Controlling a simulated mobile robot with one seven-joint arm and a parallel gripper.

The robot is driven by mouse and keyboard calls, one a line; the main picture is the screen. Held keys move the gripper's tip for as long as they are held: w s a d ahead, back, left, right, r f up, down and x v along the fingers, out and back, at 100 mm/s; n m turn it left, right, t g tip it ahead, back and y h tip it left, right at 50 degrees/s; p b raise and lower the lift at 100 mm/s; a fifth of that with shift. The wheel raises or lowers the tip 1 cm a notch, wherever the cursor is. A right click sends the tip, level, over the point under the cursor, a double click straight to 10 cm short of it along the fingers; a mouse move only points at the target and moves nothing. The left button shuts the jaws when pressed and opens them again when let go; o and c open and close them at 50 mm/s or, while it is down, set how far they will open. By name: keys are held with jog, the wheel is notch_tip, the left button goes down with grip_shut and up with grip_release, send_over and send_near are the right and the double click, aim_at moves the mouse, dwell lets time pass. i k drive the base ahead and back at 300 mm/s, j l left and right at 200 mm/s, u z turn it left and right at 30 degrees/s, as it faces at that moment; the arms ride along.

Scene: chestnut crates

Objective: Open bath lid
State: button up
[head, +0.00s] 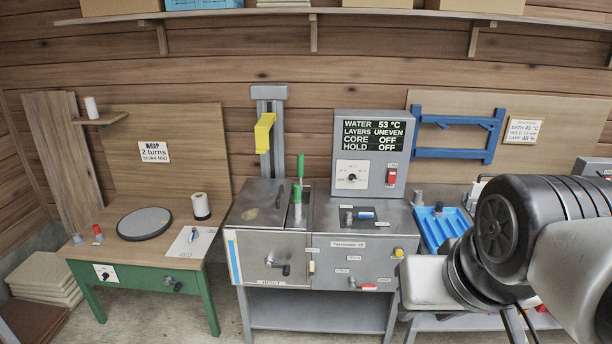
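The steel bath cabinet (268,262) stands in the middle of the head view, against the wood wall. Its top left is a flat metal lid plate (252,213) with a dark oval mark and a dark handle (279,194) at its right edge; it looks flat and closed. Right of the plate is a narrow slot with an upright green handle (297,190) in it. My arm fills the right side, clear of the lid, and its gripper is not in view.
A control box (369,160) reads WATER 53 °C, LAYERS UNEVEN, CORE OFF, HOLD OFF. A green-legged table (145,262) stands left. A blue tray (440,228) sits right, partly behind my arm.

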aim_at(262, 204)
jog(key=i+j+z, duration=0.1)
jog(key=i+j, duration=0.25)
jog(key=i+j+z, duration=0.1)
jog(key=i+j, duration=0.3)
jog(key=i+j+z, duration=0.1)
jog(key=i+j, duration=0.25)
jog(key=i+j+z, duration=0.15)
jog(key=i+j, duration=0.15)
jog(key=j, duration=0.2)
jog(key=i+j+z, duration=0.1)
jog(key=i+j, duration=0.2)
jog(key=j, duration=0.2)
